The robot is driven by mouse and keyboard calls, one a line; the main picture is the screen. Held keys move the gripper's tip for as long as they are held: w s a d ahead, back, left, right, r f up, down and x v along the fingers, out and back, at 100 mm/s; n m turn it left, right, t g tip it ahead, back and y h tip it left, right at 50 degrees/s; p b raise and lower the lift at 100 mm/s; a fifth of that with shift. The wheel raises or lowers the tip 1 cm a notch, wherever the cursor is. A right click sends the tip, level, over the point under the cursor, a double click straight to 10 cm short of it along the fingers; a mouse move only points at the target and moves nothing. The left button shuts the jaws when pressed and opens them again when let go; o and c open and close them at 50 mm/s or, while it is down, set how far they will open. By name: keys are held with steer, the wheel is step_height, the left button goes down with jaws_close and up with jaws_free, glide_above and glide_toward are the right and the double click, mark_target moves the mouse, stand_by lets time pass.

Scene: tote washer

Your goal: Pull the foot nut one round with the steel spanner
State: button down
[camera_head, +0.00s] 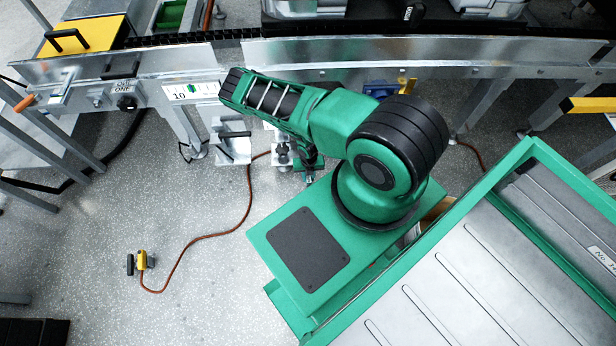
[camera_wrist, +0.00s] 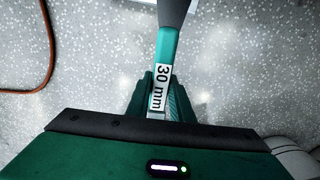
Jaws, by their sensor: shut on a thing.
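My gripper (camera_wrist: 158,100) is shut on a spanner (camera_wrist: 167,48) with a green shank and a white label reading 30 mm. In the wrist view the spanner points away from the jaws toward the top edge, where a dark grey part is cut off by the frame. The gripper (camera_head: 308,165) shows only partly in the head view, low beside the conveyor and mostly under my green arm. I cannot make out the foot nut in either view, nor whether the spanner is on it.
A conveyor frame (camera_head: 420,52) runs across the back on metal legs. A grey bracket (camera_head: 232,150) stands left of my gripper. An orange cable (camera_head: 215,233) lies on the floor and ends near a small yellow fitting (camera_head: 143,260). The speckled floor at front left is mostly clear.

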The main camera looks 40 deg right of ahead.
steer(key=shift+f, duration=0.4)
steer(key=shift+f, duration=0.6)
stand_by(0.4)
steer(key=shift+w+a+m, duration=0.75)
steer(key=shift+a+m, duration=0.15)
steer(key=shift+a, duration=0.15)
